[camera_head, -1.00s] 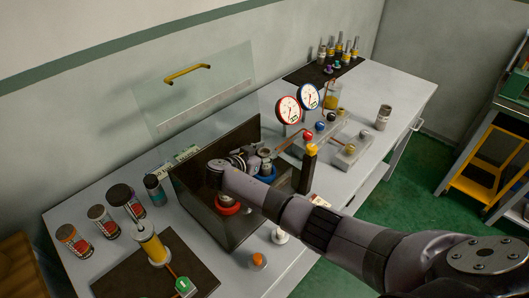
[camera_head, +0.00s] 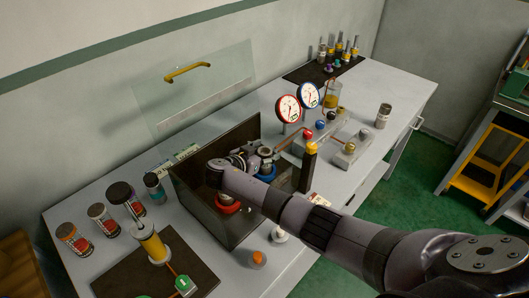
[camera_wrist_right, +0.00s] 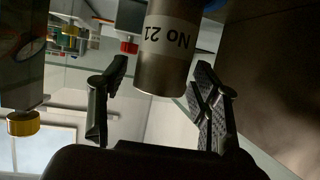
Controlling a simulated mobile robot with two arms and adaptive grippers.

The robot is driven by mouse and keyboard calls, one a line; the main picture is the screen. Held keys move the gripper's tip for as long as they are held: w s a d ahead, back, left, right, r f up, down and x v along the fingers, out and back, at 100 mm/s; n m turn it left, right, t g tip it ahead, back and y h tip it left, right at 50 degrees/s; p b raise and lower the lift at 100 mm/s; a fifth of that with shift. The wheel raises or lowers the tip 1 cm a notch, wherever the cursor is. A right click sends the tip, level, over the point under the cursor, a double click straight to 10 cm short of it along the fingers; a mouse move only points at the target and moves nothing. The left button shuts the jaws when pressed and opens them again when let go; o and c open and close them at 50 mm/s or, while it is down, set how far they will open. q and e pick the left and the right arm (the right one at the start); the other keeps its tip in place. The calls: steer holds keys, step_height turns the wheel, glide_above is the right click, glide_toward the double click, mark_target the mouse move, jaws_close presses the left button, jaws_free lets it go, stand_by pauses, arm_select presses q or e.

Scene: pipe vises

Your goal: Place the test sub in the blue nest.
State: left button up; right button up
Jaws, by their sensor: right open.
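The test sub is a grey metal cylinder (camera_head: 266,153) that stands upright at the blue nest (camera_head: 267,174) inside the dark-walled box. Its lower end appears to be within the blue ring, but the seating is partly hidden. In the right wrist view the sub (camera_wrist_right: 168,48) bears the label "No 21", upside down. My right gripper (camera_head: 251,160) is beside the sub on its left side in the head view. In the wrist view its two fingers (camera_wrist_right: 162,92) are spread wide, with clear gaps to the sub. My left gripper is out of view.
A red nest (camera_head: 228,206) lies nearer in the same box, partly under my wrist. The box walls (camera_head: 195,205) surround the nests closely. Two gauges (camera_head: 289,108) and a valve manifold stand to the right. Several canisters (camera_head: 104,216) stand at the left.

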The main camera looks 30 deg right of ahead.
steer(key=shift+r, duration=0.25)
steer(key=p+v, duration=0.3)
steer(key=v, duration=0.4)
steer(key=shift+s+a, duration=0.15)
steer(key=shift+a, duration=0.1)
